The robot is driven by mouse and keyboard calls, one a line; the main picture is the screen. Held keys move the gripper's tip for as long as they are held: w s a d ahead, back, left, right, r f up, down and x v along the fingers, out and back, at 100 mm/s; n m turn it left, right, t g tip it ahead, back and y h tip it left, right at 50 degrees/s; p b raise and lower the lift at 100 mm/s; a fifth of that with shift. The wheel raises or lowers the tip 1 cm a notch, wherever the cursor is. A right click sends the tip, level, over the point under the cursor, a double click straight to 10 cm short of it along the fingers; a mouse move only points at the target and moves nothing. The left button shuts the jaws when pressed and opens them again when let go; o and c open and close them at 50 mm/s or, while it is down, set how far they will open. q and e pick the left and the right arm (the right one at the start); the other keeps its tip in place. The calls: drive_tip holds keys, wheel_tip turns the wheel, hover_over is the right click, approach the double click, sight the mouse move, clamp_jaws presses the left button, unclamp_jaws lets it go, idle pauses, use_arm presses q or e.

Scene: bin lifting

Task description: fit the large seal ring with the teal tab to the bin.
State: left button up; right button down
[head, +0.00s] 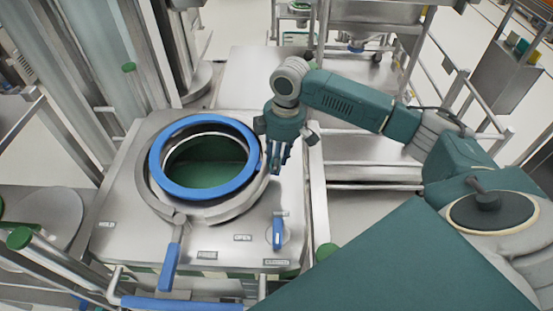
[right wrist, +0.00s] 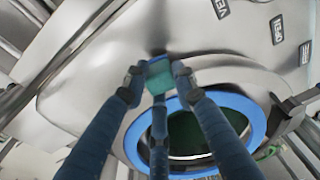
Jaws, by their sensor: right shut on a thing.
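The large blue seal ring (head: 157,160) lies over the round opening of the bin (head: 222,209) in the head view. The bin's metal rim shows around it and the dark green inside shows through it. Whether the ring touches the rim everywhere I cannot tell. My right gripper (head: 277,162) points down at the ring's right side. In the right wrist view its fingers (right wrist: 160,80) are closed on the teal tab (right wrist: 159,79), beside the blue ring (right wrist: 257,119). The tab is hidden by the fingers in the head view. My left gripper is not in view.
A blue-handled lever (head: 171,266) sticks out in front of the bin, and a shorter blue handle (head: 278,233) stands at its right. Metal columns (head: 130,50) rise at the left. Metal railings and shelves (head: 370,172) stand to the right.

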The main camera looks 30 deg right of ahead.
drive_tip(key=shift+s+f, duration=0.15)
drive_tip(key=shift+f, duration=0.5)
idle(0.8)
drive_tip(key=c, duration=1.3)
unclamp_jaws()
drive_tip(key=shift+c, duration=0.2)
wheel_tip(320, 180, up, 12)
drive_tip(key=d, duration=0.1)
drive_tip(key=shift+s, duration=0.15)
drive_tip(key=shift+d+f, duration=0.1)
